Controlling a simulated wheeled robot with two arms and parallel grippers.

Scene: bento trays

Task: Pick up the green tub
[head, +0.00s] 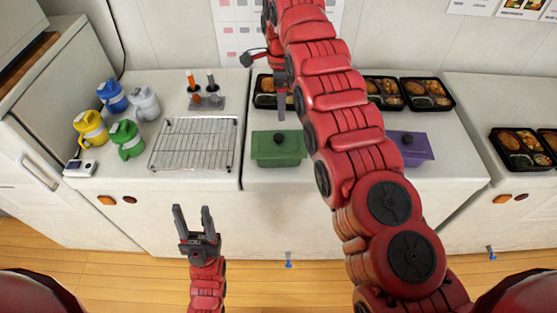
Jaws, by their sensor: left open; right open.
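The green tub (278,157) is a rectangular container with a lid and a dark knob. It stands near the front edge of the middle counter in the head view. My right gripper (288,108) points down just behind the tub, above the counter. It is open and appears apart from the tub. Its fingers are partly overlapped by my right arm. My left gripper (192,209) is open and empty, low in front of the counter, left of the tub.
A purple tub (415,152) stands right of my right arm. Black bento trays (428,105) line the back, and more sit on the right counter (490,95). A wire rack (192,157), a tool stand (206,102) and several coloured jugs (127,140) fill the left counter.

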